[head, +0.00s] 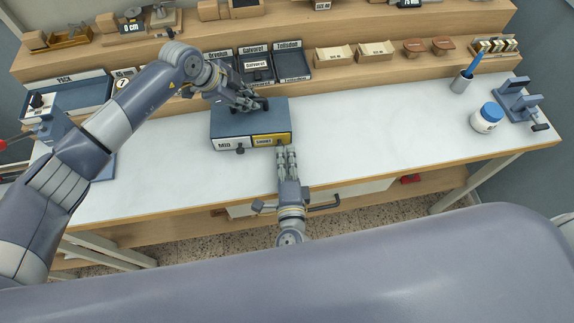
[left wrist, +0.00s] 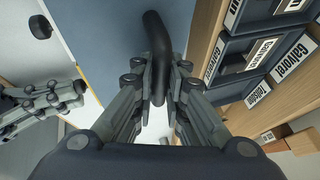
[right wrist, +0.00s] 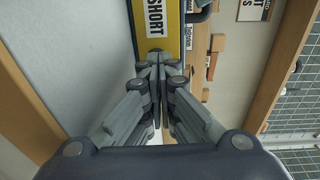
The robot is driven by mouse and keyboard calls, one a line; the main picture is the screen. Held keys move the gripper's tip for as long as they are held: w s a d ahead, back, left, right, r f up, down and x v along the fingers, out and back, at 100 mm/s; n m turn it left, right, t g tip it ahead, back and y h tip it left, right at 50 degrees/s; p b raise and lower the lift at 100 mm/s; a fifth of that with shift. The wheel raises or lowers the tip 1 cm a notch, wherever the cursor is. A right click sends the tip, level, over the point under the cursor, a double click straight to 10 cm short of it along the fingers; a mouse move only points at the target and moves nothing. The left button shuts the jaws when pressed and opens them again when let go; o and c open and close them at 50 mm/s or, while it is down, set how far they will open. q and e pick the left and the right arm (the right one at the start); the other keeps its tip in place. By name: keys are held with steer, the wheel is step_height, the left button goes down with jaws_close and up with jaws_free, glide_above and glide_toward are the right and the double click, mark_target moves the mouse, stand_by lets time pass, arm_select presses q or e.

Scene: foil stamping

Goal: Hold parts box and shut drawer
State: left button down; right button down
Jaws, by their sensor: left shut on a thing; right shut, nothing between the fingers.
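The parts box (head: 225,131) is a blue-grey box on the white worktop, with a white drawer front (head: 231,145) on the left and a yellow drawer front (head: 271,140) on the right. Both fronts look about flush in the head view. My left gripper (head: 262,105) is shut on the box's dark top handle (left wrist: 155,35). My right gripper (head: 287,152) is shut and empty, its fingertips at or very near the yellow front. In the right wrist view the yellow front (right wrist: 157,30), lettered SHORT, is just beyond the fingertips (right wrist: 160,62); contact is unclear.
A white jar with a blue lid (head: 487,118) and a cup with a blue tool (head: 462,83) stand at the right. The worktop (head: 380,125) between is clear.

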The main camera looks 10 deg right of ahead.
arm_select(q)
steer(key=shift+s+f, duration=0.15)
steer(key=shift+s, duration=0.1)
arm_select(e)
steer(key=shift+s, duration=0.2)
steer(key=s+a+r, duration=0.1)
steer(key=s, duration=1.2)
steer(key=shift+s+a, duration=0.25)
arm_select(q)
steer(key=c, duration=1.5)
jaws_free()
steer(key=shift+w, duration=0.1)
steer(key=shift+c, duration=0.2)
